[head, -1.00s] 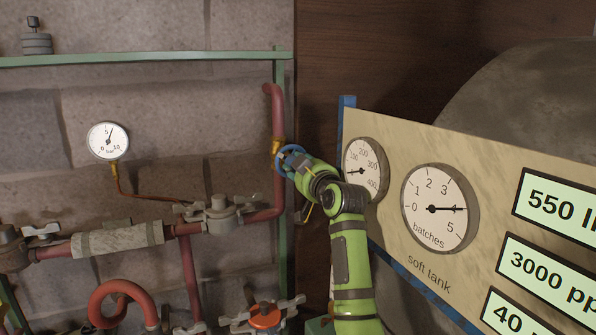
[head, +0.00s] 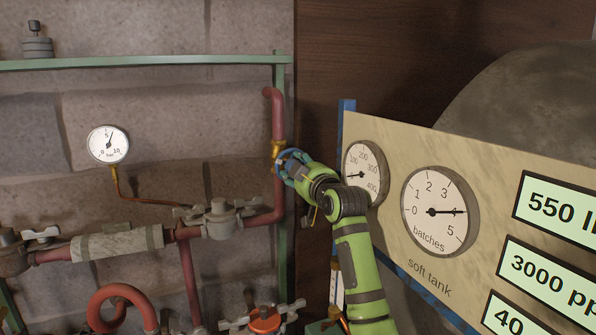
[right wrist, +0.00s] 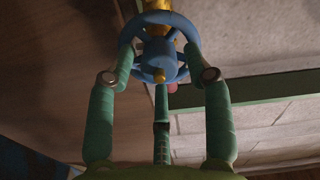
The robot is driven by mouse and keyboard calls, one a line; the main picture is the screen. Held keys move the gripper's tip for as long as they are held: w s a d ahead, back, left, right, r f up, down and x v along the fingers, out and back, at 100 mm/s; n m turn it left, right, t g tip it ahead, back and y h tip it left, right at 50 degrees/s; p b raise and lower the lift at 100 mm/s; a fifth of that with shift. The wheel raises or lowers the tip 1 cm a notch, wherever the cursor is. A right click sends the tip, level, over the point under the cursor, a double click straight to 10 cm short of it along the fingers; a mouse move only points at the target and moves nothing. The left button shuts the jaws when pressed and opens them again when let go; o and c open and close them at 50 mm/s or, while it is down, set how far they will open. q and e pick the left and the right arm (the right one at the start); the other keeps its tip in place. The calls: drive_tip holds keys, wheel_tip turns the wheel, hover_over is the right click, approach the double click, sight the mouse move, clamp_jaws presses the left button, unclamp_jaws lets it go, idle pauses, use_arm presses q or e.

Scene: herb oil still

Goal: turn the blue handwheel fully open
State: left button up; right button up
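The blue handwheel (head: 291,155) sits on a brass fitting on the vertical red pipe, left of the gauge panel in the head view. My right gripper (head: 300,168) is at the wheel. In the right wrist view the gripper (right wrist: 159,62) has green fingers on opposite sides of the rim, and they look closed against it. A further finger shows below the hub; its tip's contact is unclear. My left gripper is not in view.
The gauge panel (head: 400,140) with dials and number plates stands close right of my right arm. A green frame post (head: 283,235) runs behind the pipe. Grey valves (head: 219,218) and an orange knob (head: 265,320) lie lower left.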

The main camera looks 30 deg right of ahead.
drive_tip(key=shift+s, duration=0.1)
drive_tip(key=s, duration=1.2)
drive_tip(key=shift+a, duration=0.35)
